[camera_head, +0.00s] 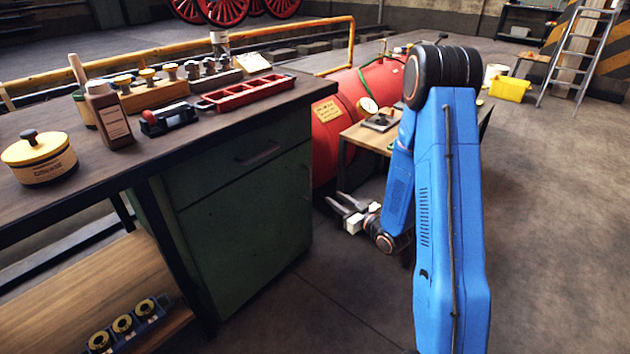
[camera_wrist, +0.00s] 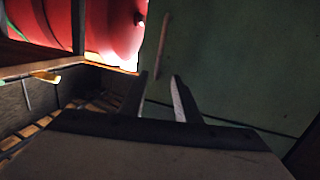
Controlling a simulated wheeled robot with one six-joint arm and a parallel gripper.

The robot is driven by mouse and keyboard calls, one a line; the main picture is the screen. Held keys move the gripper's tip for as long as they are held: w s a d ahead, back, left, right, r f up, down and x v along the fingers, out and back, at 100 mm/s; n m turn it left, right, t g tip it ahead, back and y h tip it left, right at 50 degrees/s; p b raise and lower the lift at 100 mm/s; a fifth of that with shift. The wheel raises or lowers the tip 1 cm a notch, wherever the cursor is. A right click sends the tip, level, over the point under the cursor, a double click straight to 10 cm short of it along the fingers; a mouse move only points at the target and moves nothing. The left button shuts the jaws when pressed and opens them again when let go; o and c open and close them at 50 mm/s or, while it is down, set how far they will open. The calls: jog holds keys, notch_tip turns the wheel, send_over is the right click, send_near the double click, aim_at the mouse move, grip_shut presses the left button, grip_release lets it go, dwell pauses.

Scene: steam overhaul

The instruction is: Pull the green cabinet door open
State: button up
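The green cabinet (camera_head: 190,183) stands under the dark workbench, with a drawer above its door. The green door (camera_head: 250,235) looks shut in the head view. In the wrist view a green panel (camera_wrist: 235,60) fills the upper right, with a thin upright bar, seemingly the handle (camera_wrist: 162,45), on it. My gripper (camera_head: 336,201) is just right of the cabinet in the head view. In the wrist view my gripper (camera_wrist: 160,77) has its two fingers apart and nothing between them. The bar shows beyond the fingertips, roughly in line with the gap; contact is not visible.
A red tank (camera_head: 335,125) and a small wooden table (camera_head: 367,136) stand behind my gripper. The workbench top (camera_head: 95,170) overhangs the cabinet and carries bottles, a red tray (camera_head: 247,92) and tins. Open floor (camera_head: 555,200) lies to the right.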

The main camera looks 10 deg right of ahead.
jog(key=shift+t, duration=0.3)
jog(key=x, duration=1.6)
jog(key=shift+w+f, duration=0.3)
jog(key=shift+f, duration=0.1)
grip_shut()
